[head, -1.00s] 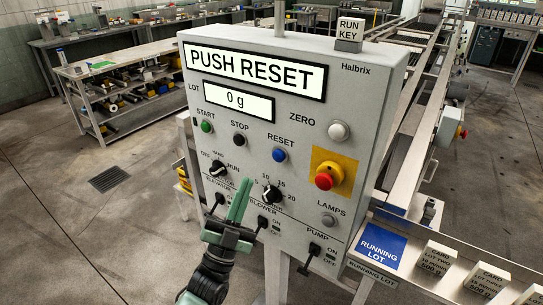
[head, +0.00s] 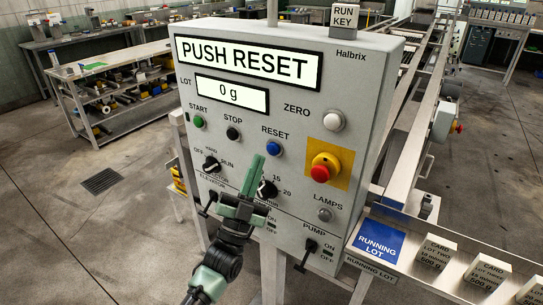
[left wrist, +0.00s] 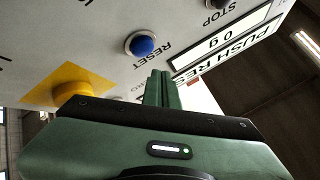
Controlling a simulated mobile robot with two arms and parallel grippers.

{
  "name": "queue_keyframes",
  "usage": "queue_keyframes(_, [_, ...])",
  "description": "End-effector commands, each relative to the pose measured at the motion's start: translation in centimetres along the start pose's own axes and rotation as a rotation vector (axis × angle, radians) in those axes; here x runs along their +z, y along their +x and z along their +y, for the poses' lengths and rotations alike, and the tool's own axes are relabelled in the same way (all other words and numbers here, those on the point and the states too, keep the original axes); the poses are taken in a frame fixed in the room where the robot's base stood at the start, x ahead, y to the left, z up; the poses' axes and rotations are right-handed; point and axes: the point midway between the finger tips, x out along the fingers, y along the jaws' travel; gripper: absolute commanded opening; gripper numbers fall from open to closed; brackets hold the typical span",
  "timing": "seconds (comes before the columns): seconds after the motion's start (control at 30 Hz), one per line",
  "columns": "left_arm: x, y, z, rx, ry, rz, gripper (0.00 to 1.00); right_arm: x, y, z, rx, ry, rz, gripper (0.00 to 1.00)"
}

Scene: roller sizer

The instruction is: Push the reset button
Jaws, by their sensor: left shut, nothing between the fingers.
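The blue RESET button (head: 273,149) is on the grey control panel (head: 300,230), under the word RESET. It also shows in the left wrist view (left wrist: 141,45), upper left of my fingertips. The display (head: 248,60) reads PUSH RESET. My left gripper (head: 257,163) is shut and empty, its green fingers pointing up just below and left of the blue button in the head view. In the left wrist view the fingers (left wrist: 162,75) appear apart from the button. The exact gap to the panel face is hard to tell. My right gripper is not in view.
The black STOP button (head: 233,133), green START button (head: 199,122), white ZERO button (head: 333,121) and red emergency stop (head: 322,171) surround RESET. A selector knob (head: 267,188) sits partly behind my fingers. A card rail (head: 400,262) stands at lower right.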

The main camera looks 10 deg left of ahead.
Motion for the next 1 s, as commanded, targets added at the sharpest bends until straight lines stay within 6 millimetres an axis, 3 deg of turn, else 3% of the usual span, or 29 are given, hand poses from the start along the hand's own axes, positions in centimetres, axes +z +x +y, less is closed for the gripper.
queue_keyframes(0.2, [0.9, 1.1, 0.9, -0.001, 0.0, 0.0, 0.0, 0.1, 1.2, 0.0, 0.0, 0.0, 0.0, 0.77])
queue_keyframes(1.0, [1.0, 1.4, 1.0, 0.0, 0.0, 0.0, 0.0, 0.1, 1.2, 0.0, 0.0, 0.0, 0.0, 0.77])
